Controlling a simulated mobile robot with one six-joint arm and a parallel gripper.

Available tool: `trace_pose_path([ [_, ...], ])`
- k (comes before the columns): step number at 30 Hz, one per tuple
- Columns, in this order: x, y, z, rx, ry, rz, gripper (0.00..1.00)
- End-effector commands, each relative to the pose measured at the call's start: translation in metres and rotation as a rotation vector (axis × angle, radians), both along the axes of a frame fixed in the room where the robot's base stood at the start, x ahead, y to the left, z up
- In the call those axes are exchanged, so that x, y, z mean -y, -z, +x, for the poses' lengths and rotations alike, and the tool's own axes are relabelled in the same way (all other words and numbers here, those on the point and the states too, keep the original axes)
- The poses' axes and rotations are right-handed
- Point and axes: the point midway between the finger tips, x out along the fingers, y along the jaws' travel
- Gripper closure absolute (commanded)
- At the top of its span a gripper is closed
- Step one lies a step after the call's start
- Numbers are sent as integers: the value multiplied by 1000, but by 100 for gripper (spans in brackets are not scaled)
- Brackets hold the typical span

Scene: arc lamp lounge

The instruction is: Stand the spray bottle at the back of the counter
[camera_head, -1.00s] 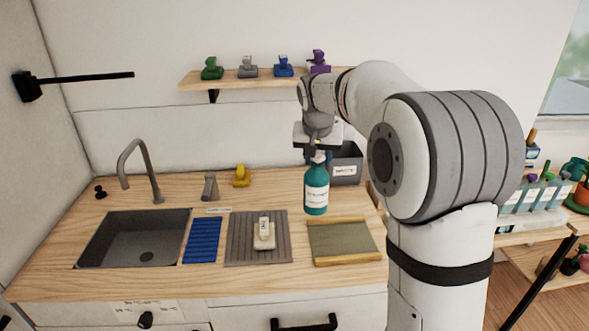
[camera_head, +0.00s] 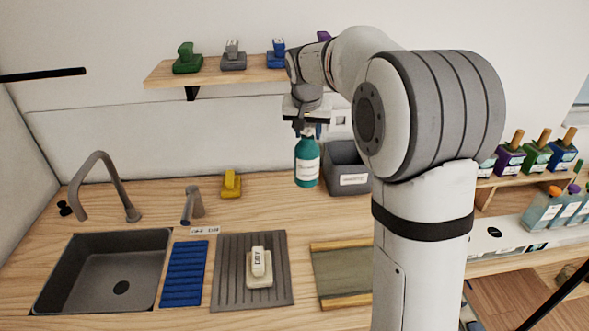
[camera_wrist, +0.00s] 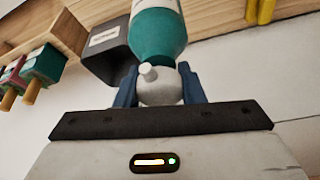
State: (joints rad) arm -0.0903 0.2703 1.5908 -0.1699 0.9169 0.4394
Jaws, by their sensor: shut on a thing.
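My gripper (camera_head: 307,128) is shut on the top of the teal spray bottle (camera_head: 307,164), which has a white label. The bottle hangs upright, in front of the grey bin and over the back part of the wooden counter (camera_head: 215,214). I cannot tell whether its base touches the counter. In the wrist view the blue fingers of my gripper (camera_wrist: 159,90) close around the bottle's pale head, and the teal body of the spray bottle (camera_wrist: 158,35) shows beyond them.
A grey labelled bin (camera_head: 350,182) stands right of the bottle. A yellow object (camera_head: 231,185) and a grey dispenser (camera_head: 193,207) stand at the back left. The sink (camera_head: 105,270), blue mat (camera_head: 185,274), ribbed mat (camera_head: 228,272) and green board (camera_head: 340,277) lie in front. A shelf (camera_head: 170,77) hangs above.

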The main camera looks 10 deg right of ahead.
Motion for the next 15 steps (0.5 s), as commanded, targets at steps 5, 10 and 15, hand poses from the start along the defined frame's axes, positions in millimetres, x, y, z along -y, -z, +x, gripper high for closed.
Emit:
trace_pose_path([
  [5,1,41,-1,-6,0,-2,100],
  [10,0,77,-1,-3,-1,0,100],
  [15,-1,101,-1,-2,-3,-1,100],
])
